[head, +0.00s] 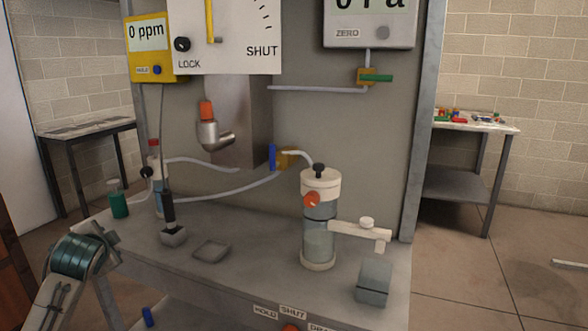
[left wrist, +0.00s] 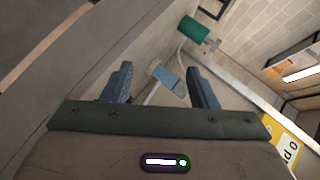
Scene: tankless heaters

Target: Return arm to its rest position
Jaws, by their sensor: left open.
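My left gripper (left wrist: 160,85) shows in the left wrist view with its two dark blue-grey fingers spread apart. Nothing is held between them. A blue-grey block-like thing (left wrist: 168,78) shows beyond the gap, apart from the fingers as far as I can tell. A green cylinder (left wrist: 193,30) lies further off, past the fingertips. In the head view a grey part with a dark green ribbed cylinder stands at the lower left; I cannot make out gripper fingers there. My right gripper is in neither view.
The grey workbench (head: 230,222) holds a green-bodied bottle (head: 119,203), a clear cylinder with a cream top (head: 319,215), a small flat tray (head: 211,251) and a grey block (head: 374,282). A yellow meter (head: 148,45) hangs at upper left. A side table (head: 470,125) stands right.

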